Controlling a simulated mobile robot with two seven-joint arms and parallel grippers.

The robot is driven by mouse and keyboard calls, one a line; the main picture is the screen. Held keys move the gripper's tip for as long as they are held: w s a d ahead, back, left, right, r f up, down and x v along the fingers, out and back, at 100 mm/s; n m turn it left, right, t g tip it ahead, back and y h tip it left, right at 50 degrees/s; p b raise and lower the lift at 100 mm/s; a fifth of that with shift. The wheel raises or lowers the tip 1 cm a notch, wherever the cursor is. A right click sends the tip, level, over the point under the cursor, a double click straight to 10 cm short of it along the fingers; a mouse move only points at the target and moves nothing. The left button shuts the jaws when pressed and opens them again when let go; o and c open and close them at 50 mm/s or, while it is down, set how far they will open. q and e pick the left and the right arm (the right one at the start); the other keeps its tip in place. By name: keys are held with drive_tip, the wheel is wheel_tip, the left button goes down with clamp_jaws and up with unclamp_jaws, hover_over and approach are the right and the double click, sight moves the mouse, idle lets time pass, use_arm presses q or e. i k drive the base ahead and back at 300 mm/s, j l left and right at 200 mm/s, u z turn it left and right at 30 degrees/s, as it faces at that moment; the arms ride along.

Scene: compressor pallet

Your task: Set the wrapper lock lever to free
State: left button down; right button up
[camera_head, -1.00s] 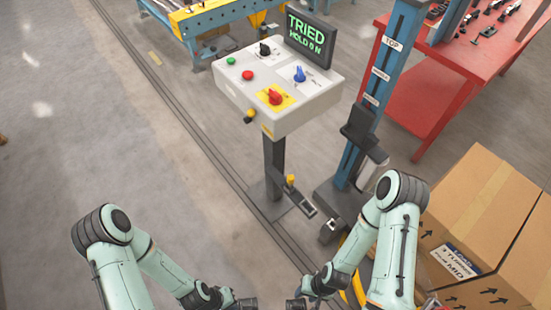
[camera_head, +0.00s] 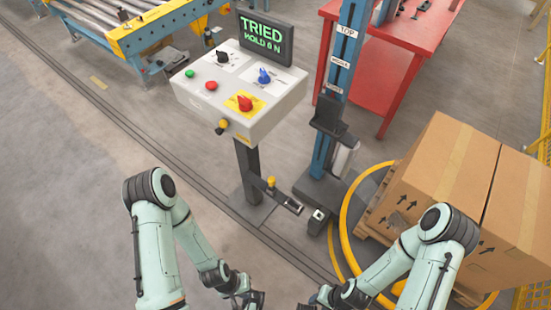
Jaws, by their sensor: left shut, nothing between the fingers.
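A white control box (camera_head: 240,118) stands on a dark post, with a red knob on a yellow plate (camera_head: 245,103), a blue knob (camera_head: 264,76), a black knob (camera_head: 222,57) and red and green buttons. A yellow-tipped knob (camera_head: 222,126) sticks out under its front edge. A small yellow-topped lever (camera_head: 271,182) stands low by the post's foot. I cannot tell which is the wrapper lock lever. My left gripper (camera_head: 256,300) is shut and empty at the bottom edge, apart from all of these. My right gripper (camera_head: 318,298) is beside it, partly cut off; its jaws are unclear.
A screen (camera_head: 265,39) reading "TRIED HOLD ON" tops the box. A blue mast (camera_head: 339,75) stands right of it. Cartons (camera_head: 440,170) stand inside a yellow ring (camera_head: 345,215) at right. A red table (camera_head: 385,70) and a roller conveyor (camera_head: 120,25) are behind. The left floor is clear.

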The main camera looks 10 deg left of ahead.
sight(221, 127)
drive_tip(key=j+z, duration=0.35)
drive_tip(key=j, duration=0.15)
drive_tip(key=j+z, duration=0.4)
drive_tip(key=k+j, duration=0.1)
drive_tip(key=j, duration=0.4)
drive_tip(key=j+z, duration=0.1)
drive_tip(key=j, duration=0.4)
drive_tip(key=k+j, duration=0.15)
drive_tip(key=j, duration=0.35)
drive_tip(key=k+j+z, duration=0.1)
drive_tip(key=j, duration=0.4)
